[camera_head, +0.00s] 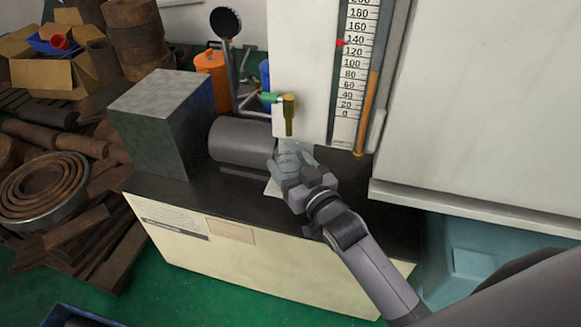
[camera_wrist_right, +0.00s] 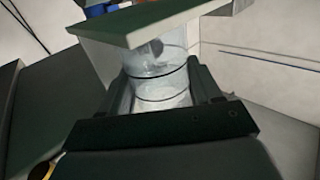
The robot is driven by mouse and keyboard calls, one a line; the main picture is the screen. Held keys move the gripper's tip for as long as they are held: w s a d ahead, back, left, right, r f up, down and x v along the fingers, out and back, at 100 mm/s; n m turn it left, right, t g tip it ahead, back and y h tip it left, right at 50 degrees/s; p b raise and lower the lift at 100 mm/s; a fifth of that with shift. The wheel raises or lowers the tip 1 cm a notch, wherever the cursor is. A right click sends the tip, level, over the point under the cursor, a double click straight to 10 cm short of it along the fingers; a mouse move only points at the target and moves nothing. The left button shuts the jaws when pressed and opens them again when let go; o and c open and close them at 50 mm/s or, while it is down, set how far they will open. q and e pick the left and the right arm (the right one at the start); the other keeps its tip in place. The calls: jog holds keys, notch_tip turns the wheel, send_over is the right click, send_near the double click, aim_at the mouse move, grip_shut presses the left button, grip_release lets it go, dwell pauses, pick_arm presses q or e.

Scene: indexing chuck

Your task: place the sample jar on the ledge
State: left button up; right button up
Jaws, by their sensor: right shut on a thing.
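The sample jar (camera_head: 291,155) is clear glass and sits between the fingers of my right gripper (camera_head: 287,172), in front of the white panel and above the dark bench top. My gripper covers much of it in the head view. In the right wrist view the jar (camera_wrist_right: 161,82) is between the two dark fingers of my right gripper (camera_wrist_right: 163,92), which is shut on it. A pale plate with a green edge (camera_wrist_right: 140,24) crosses in front of the jar's upper part there. Which surface is the ledge is unclear; the dark bench top (camera_head: 190,192) lies below. My left gripper is out of view.
A grey cylinder (camera_head: 240,142) and a metal box (camera_head: 160,122) stand left of the jar. A brass-tipped valve (camera_head: 289,114) hangs close above it. A white panel with a scale (camera_head: 353,75) rises behind. A white cabinet (camera_head: 480,100) bounds the right.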

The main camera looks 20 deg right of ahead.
jog(key=shift+f, duration=0.25)
jog(key=shift+f, duration=0.15)
jog(key=o, duration=0.8)
jog(key=s+d+p, duration=0.1)
jog(key=s+d, duration=0.1)
jog(key=s, duration=1)
jog(key=s+f+g, duration=0.2)
jog(key=s+f, duration=0.1)
jog(key=f, duration=0.1)
jog(key=s+f+g, duration=0.3)
jog(key=s+f, duration=0.1)
jog(key=f, duration=0.1)
jog(key=s+f+g, duration=0.2)
jog(key=s+f, duration=0.2)
jog(key=f, duration=0.1)
jog(key=shift+s+d+f+h, duration=0.15)
jog(key=shift+s+d+h, duration=0.1)
jog(key=shift+d+h, duration=0.15)
